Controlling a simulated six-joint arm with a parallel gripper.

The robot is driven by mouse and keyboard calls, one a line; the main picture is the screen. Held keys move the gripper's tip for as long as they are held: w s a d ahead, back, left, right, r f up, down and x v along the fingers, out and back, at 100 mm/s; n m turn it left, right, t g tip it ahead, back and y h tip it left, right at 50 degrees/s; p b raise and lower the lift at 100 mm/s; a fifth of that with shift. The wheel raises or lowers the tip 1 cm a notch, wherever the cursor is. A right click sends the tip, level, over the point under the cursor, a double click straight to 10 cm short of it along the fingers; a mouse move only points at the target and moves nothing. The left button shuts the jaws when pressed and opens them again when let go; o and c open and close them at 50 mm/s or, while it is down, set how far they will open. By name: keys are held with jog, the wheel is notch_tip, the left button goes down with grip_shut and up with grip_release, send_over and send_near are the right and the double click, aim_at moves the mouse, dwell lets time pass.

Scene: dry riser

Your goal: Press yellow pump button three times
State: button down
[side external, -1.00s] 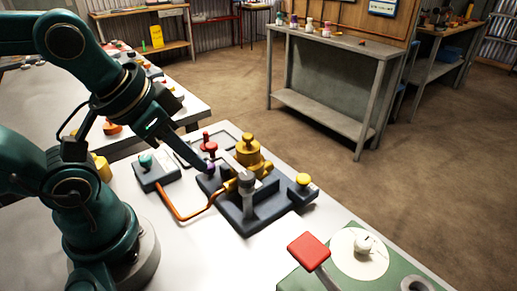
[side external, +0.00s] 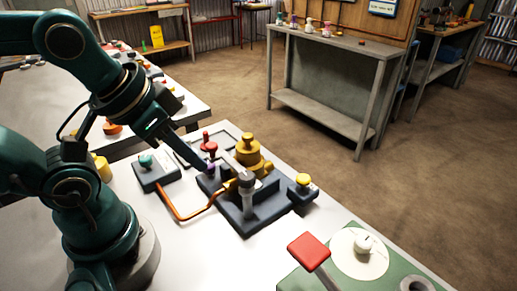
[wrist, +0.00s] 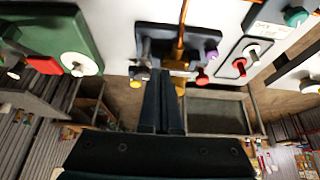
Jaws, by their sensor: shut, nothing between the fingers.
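The yellow button (side external: 303,179) sits on a small dark box at the right end of the dark riser assembly (side external: 262,208) on the white table. A yellow cap, likely the same button, shows in the wrist view (wrist: 135,84), just left of my fingers. My gripper (side external: 203,166) is shut and empty. In the side view its tip is at the left part of the assembly, close to a purple knob (side external: 210,168), well to the left of the yellow button. I cannot tell whether it touches the knob. My shut fingers also show in the wrist view (wrist: 160,74).
A brass valve body (side external: 248,153) and a grey upright post (side external: 247,195) stand between my gripper and the yellow button. A red knob (side external: 209,147) stands behind. A teal-button box (side external: 155,172) with an orange hose is left. A red paddle (side external: 308,250) stands at front right.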

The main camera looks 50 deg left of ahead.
jog(key=w+a+r+t+y, duration=0.2)
jog(key=w+r, duration=0.2)
jog(key=w, duration=0.1)
jog(key=m+t+h, duration=0.1)
jog(key=m+t, duration=0.1)
jog(key=m, duration=0.6)
send_over(299, 180)
notch_tip(299, 180, down, 2)
jog(key=shift+f, duration=0.1)
jog(key=shift+f, duration=4.25)
jog(key=shift+f, duration=0.1)
